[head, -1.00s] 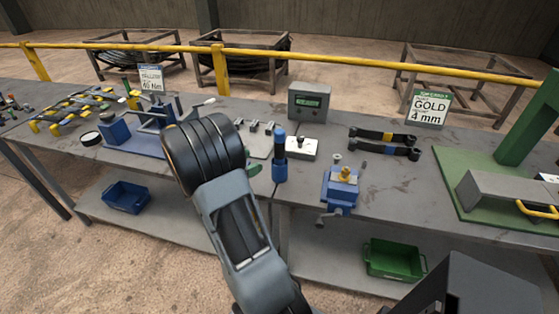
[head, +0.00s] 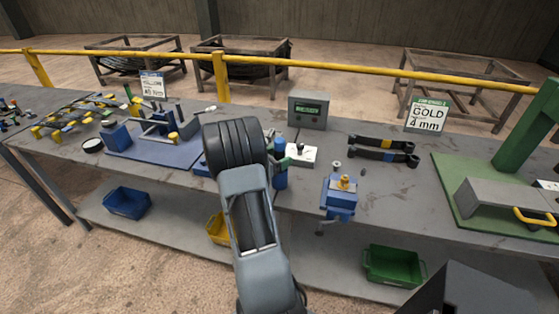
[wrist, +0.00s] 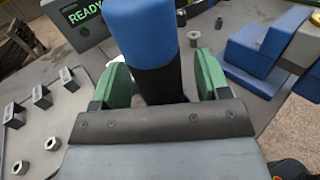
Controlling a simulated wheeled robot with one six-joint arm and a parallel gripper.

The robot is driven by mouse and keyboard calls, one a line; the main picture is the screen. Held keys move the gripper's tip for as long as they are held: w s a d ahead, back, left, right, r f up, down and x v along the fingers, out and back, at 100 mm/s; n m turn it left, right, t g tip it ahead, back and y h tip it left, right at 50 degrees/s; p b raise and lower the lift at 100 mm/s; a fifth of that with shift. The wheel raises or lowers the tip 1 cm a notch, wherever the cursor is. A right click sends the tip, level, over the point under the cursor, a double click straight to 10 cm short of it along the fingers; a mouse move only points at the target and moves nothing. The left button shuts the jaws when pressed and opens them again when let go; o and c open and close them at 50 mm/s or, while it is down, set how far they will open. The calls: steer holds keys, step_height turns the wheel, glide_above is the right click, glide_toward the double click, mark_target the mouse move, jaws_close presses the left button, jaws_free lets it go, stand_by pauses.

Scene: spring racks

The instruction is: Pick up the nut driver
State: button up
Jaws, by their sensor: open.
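The nut driver, as I take it, is the upright blue-and-black cylinder (head: 280,174) near the front edge of the bench, partly hidden by my arm in the head view. In the wrist view the nut driver (wrist: 146,45) shows a blue upper part above a black section. My gripper (wrist: 162,78) is open, with one green finger on each side of the black section. A gap shows on the right side; whether the left finger touches I cannot tell. In the head view my gripper (head: 284,161) is mostly hidden behind my arm. The driver's lower end is hidden.
A blue vise (head: 341,195) stands close to the right, also in the wrist view (wrist: 262,46). A grey display box (head: 308,110) and a white block (head: 302,155) are behind. Small grey blocks (wrist: 42,97) are at left.

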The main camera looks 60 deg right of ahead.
steer(key=shift+x, duration=0.95)
steer(key=shift+c, duration=0.4)
steer(key=shift+r, duration=0.1)
steer(key=c, duration=1.1)
